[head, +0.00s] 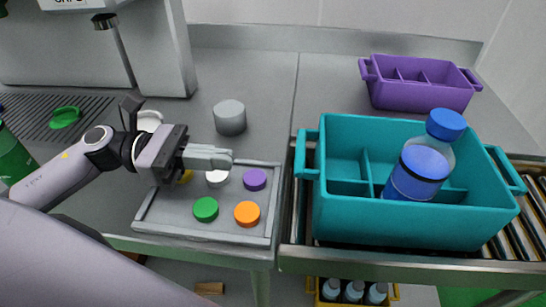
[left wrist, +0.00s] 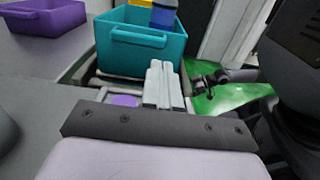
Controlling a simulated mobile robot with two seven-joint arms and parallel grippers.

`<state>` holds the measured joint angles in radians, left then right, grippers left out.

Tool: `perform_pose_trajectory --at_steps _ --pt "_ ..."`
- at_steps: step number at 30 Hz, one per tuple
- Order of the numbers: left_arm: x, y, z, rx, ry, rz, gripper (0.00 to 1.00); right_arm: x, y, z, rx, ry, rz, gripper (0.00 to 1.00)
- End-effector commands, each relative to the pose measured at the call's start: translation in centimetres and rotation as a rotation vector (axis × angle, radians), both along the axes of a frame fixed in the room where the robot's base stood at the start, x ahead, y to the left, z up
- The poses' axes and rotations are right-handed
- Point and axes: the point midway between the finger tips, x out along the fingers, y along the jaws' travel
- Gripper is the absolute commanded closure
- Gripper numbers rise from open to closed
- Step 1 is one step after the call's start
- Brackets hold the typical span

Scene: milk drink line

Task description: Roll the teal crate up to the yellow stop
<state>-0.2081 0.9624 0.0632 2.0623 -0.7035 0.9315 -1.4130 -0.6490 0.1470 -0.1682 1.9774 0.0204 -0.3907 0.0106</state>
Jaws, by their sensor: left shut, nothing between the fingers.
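The teal crate (head: 415,228) sits on the roller conveyor at the right in the head view, with a blue-capped bottle (head: 421,165) standing in one compartment. It also shows in the left wrist view (left wrist: 140,50), ahead of the fingers. My left gripper (head: 230,158) is shut and empty, above the grey tray and to the left of the crate, apart from it. Its closed fingers show in the left wrist view (left wrist: 163,85). My right gripper is not in the head view; a dark gripper-like part at the right of the wrist view is unclear. I cannot make out the yellow stop.
A grey tray (head: 190,237) holds several coloured caps, including a green one (head: 205,209) and an orange one (head: 247,214). A grey cylinder (head: 229,118) stands behind it. A purple crate (head: 420,92) sits at the back right. Conveyor rollers (head: 514,240) show right of the teal crate.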

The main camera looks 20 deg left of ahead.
Motion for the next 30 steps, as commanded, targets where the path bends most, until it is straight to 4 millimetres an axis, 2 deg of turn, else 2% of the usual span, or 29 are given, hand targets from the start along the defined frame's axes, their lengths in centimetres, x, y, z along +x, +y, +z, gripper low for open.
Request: perform_pose_trajectory --at_steps 18,24,30 --pt "2.1 -7.4 0.3 -0.003 0.000 0.001 1.00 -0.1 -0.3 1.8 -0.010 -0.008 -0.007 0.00" --pt "2.4 -8.5 0.1 -0.002 0.001 0.000 1.00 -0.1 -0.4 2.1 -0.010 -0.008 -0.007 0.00" --pt "2.5 -8.6 0.0 -0.002 0.002 0.001 1.00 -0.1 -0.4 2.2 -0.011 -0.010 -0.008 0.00"
